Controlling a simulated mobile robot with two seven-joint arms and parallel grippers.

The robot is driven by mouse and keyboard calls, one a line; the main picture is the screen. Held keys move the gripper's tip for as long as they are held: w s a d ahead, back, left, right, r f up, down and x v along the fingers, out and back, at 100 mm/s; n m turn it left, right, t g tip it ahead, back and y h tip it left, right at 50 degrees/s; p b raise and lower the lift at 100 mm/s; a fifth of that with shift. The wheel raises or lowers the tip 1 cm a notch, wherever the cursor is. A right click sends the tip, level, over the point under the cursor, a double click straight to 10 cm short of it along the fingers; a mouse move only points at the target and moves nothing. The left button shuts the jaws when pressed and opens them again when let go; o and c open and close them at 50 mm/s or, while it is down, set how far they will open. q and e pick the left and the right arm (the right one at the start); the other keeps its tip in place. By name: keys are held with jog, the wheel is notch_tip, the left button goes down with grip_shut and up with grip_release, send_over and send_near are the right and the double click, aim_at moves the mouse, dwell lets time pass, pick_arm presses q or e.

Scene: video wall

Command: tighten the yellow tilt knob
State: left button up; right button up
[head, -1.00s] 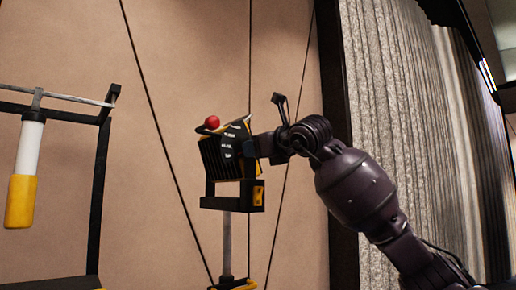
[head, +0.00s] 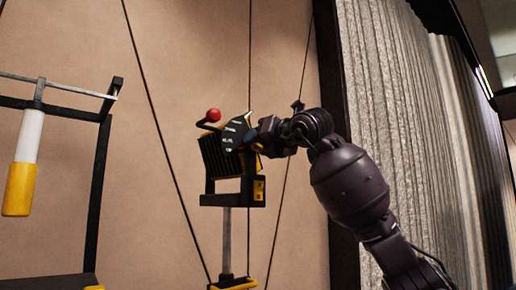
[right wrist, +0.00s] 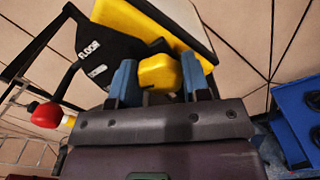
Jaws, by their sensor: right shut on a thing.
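The yellow tilt knob (right wrist: 160,72) sits between the blue fingers of my right gripper (right wrist: 158,82) in the right wrist view, and the gripper is shut on it. In the head view my right gripper (head: 252,137) is against the right side of the black lamp-like unit (head: 220,155) on a pole. There the knob is mostly hidden by the gripper. A black plate with white labels (right wrist: 98,52) lies beside the knob, with a lever ending in a red ball (right wrist: 46,115). The red ball also shows in the head view (head: 213,115). My left gripper is out of view.
A black frame (head: 97,180) with a hanging white and yellow handle (head: 22,165) stands at the left. Thin dark lines run down the beige wall (head: 180,60). A grey pleated curtain (head: 400,110) is behind my right arm. A blue object (right wrist: 297,115) shows at the right wrist view's edge.

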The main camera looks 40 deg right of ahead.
jog(key=m, duration=0.4)
jog(key=shift+m+b, duration=0.3)
jog(key=shift+b, duration=0.1)
jog(key=m, duration=0.4)
jog(key=shift+m, duration=0.3)
jog(key=m, duration=0.3)
jog(key=shift+m, duration=0.3)
jog(key=m, duration=0.2)
jog(key=shift+f+m, duration=0.1)
jog(key=shift+m, duration=0.7)
jog(key=o, duration=0.9)
jog(key=shift+d, duration=0.1)
jog(key=shift+o, duration=0.2)
